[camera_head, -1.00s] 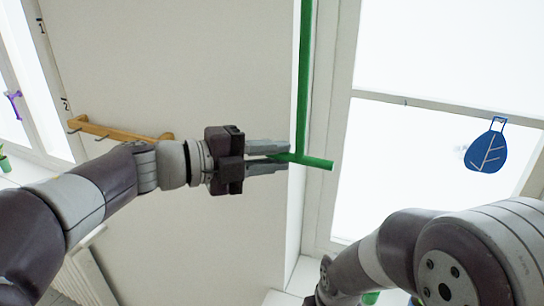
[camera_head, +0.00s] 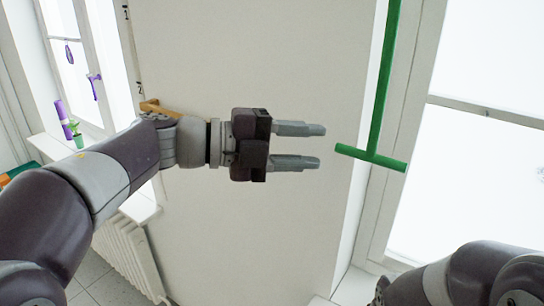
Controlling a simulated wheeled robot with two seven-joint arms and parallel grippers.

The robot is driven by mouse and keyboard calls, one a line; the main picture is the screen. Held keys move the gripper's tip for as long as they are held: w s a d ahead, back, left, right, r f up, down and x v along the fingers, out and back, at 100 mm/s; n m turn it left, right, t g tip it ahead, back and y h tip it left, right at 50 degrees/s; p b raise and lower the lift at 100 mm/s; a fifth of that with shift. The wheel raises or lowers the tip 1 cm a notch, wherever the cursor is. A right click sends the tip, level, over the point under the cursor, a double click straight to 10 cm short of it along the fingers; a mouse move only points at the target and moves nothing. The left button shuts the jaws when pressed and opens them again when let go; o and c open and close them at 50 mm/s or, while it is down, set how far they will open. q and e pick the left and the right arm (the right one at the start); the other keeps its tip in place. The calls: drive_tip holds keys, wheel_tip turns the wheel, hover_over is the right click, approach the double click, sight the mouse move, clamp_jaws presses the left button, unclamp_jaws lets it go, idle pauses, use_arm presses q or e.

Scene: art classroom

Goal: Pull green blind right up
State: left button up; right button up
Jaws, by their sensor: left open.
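The green blind pull (camera_head: 384,80) hangs in front of the window frame at the right of the head view, with a green crossbar (camera_head: 371,157) at its lower end. My left gripper (camera_head: 322,146) is open and empty, pointing right. Its two fingertips are to the left of the crossbar, with a small gap in the picture between them and the bar's left end. My right arm shows at the lower right, but its gripper is not in view. The upper end of the pull is cut off by the frame.
A bright window (camera_head: 480,180) is at the right. A wooden hook rack (camera_head: 157,107) is on the wall behind my left arm. A radiator (camera_head: 130,258) and a windowsill with a plant (camera_head: 77,135) are at the left.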

use_arm(q)
drive_tip(key=b+v, duration=0.2)
drive_tip(key=v, duration=0.4)
drive_tip(key=shift+a, duration=0.2)
use_arm(e)
wheel_tip(320, 180, down, 3)
drive_tip(key=shift+r, duration=0.1)
use_arm(q)
drive_tip(key=shift+r, duration=0.1)
